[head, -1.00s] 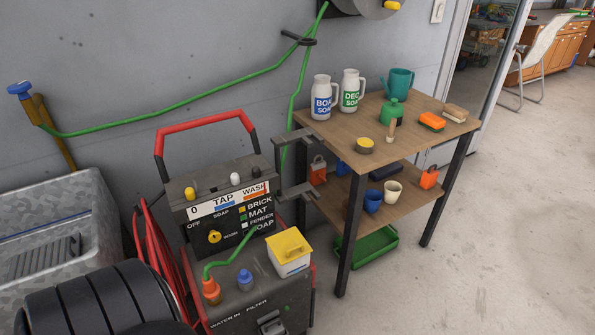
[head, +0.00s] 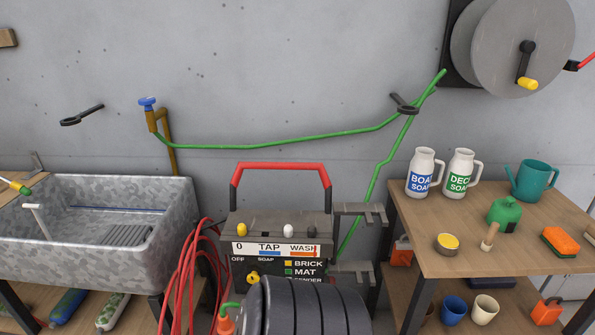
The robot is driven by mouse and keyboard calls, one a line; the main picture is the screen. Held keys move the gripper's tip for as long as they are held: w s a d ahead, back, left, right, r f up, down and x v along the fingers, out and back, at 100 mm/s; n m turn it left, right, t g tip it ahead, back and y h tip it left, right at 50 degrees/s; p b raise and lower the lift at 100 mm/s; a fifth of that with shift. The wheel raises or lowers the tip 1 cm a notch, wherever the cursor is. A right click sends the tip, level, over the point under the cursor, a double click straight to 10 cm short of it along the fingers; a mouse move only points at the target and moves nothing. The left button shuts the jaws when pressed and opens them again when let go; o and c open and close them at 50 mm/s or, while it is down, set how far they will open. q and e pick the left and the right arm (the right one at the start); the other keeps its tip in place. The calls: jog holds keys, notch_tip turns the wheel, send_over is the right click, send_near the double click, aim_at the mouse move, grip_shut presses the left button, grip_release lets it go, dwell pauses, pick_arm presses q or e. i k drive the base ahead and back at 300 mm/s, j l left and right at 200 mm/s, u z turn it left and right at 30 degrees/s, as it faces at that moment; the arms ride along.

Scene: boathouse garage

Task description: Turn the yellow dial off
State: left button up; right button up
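The yellow dial (head: 253,277) is on the dark front panel of the washer machine (head: 235,272), low in the middle of the head view. "OFF" and "SOAP" are printed above it. Its pointer direction is too small to tell. A black ribbed rounded shape (head: 318,308) stands in front of the machine, close beside the dial, and hides the panel's lower right. A yellow knob (head: 241,230), a white knob (head: 288,231) and a dark knob sit on the machine's top. Neither of my grippers is in view.
A metal sink (head: 100,250) stands left, red hose (head: 190,270) between it and the machine. A wooden table (head: 430,262) with jugs and small items stands right. A green hose (head: 270,143) runs along the wall to a reel (head: 510,45). Grey brackets (head: 362,213) jut from the machine's right.

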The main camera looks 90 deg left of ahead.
aim_at(254, 277)
jog(key=i+u, duration=0.2)
jog(key=u, duration=0.2)
jog(key=i+u, duration=0.25)
jog(key=u, duration=0.15)
jog(key=i+l+u, duration=0.15)
jog(key=u, duration=0.25)
